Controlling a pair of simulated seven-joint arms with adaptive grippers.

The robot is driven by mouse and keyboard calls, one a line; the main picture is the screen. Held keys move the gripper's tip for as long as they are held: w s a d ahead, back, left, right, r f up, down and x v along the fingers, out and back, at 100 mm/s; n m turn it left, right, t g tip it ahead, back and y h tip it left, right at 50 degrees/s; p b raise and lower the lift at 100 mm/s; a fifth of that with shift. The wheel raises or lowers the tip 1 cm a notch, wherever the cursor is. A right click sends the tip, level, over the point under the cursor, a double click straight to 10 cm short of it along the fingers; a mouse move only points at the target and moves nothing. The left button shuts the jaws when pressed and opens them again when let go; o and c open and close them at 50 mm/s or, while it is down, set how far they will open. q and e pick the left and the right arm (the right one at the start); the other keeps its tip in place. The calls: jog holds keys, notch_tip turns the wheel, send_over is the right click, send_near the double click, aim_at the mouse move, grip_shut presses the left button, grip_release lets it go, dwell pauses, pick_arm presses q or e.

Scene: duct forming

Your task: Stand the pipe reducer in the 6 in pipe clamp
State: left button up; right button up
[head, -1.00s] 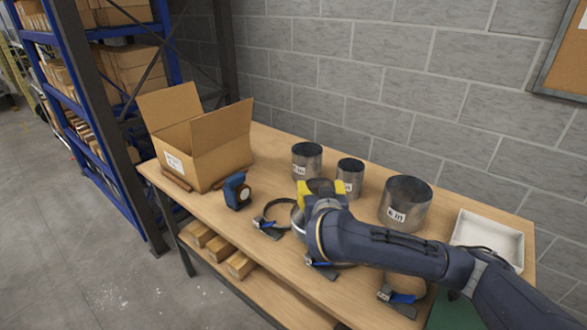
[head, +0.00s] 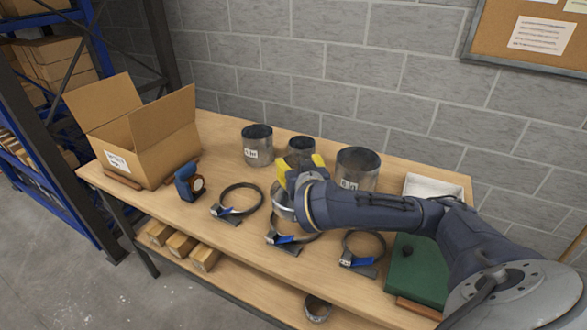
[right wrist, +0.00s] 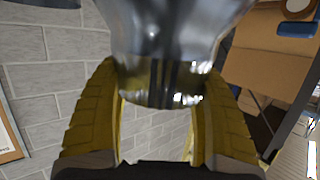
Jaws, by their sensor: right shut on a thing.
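My right gripper (head: 302,164) is shut on the pipe reducer, a shiny silver metal piece (head: 282,206). In the right wrist view the yellow fingers (right wrist: 160,88) grip the reducer (right wrist: 165,45) from both sides. In the head view it hangs below the gripper at the middle clamp (head: 290,240), partly hidden by my arm; I cannot tell whether it touches the clamp or table. Two more ring clamps with blue levers lie to the left (head: 240,200) and right (head: 362,250). Clamp size markings are not readable. My left gripper is not in view.
Behind stand three metal pipes: a medium one (head: 257,145), a small one (head: 301,148) and a large one (head: 357,165).

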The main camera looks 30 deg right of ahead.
notch_tip(320, 180, down, 8)
dwell(1.1)
dwell(0.4)
jog(key=o, duration=1.6)
jog(key=shift+o, duration=0.2)
jog(key=shift+f, duration=0.1)
jog(key=shift+r, duration=5.05)
